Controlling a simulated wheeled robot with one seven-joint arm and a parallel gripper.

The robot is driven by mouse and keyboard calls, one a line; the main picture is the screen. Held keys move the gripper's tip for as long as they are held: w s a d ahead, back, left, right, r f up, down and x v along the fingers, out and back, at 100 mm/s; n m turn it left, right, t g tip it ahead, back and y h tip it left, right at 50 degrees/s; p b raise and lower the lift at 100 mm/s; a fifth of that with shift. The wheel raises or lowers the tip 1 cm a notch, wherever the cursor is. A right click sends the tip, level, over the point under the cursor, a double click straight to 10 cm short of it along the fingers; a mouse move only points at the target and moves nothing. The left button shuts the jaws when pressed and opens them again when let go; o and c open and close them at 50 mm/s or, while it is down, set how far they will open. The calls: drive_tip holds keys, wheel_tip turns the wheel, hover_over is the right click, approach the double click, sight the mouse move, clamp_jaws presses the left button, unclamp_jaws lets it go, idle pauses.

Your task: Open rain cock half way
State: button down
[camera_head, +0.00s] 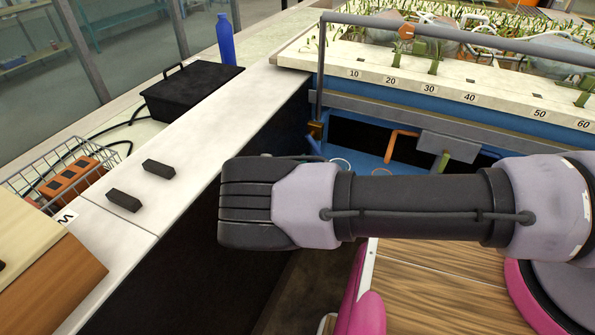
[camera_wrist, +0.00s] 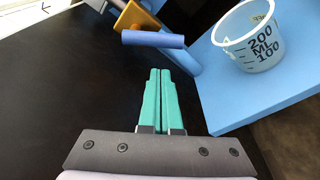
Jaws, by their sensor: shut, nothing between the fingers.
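In the wrist view, a small yellow-orange valve body (camera_wrist: 136,18) carries a blue-lavender lever (camera_wrist: 153,39), which lies across the picture. It appears to be the rain cock. In the head view a brass-coloured valve (camera_head: 315,130) sits at the foot of the grey pipe that rises over the flume; its lever is hard to make out there. My gripper (camera_wrist: 160,72) has teal fingers, closed together and empty. Their tips point toward the lever, just below it in the picture, with a small visible gap. My arm hides the gripper in the head view.
A white measuring cup (camera_wrist: 254,40) stands on a blue ledge (camera_wrist: 225,100), right of the fingers. The numbered flume edge (camera_head: 420,87) lies behind my arm. An orange pipe (camera_head: 400,140) is under it. A white counter (camera_head: 190,150) with black blocks is at left.

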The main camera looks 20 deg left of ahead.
sight(315, 143)
drive_tip(key=shift+w+d+r, duration=0.3)
drive_tip(key=shift+w+d, duration=0.1)
drive_tip(key=shift+w, duration=0.15)
drive_tip(key=shift+w+d+r, duration=0.25)
drive_tip(key=shift+w+d, duration=0.15)
drive_tip(key=shift+w, duration=0.1)
